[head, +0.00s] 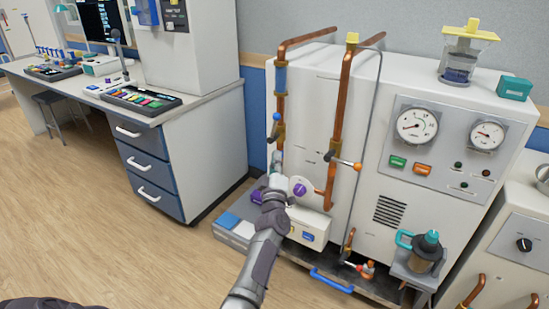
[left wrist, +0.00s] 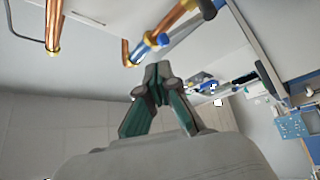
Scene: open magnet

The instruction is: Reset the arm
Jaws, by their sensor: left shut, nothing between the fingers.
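My left arm (head: 257,255) reaches up from the bottom of the head view to the front left of a white machine (head: 310,105). My left gripper (head: 277,160) is partly hard to make out there, close to a vertical copper pipe with a blue section (head: 280,78). In the left wrist view the left gripper (left wrist: 158,70) is shut and empty, its fingertips together. A blue valve handle (left wrist: 150,46) on a copper pipe (left wrist: 178,20) shows beyond the fingertips; I cannot tell the gap. My right gripper is not in view.
A purple knob (head: 299,188) sits on the machine beside my wrist. A drawer cabinet (head: 155,175) stands left. The floor (head: 110,240) at left is clear.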

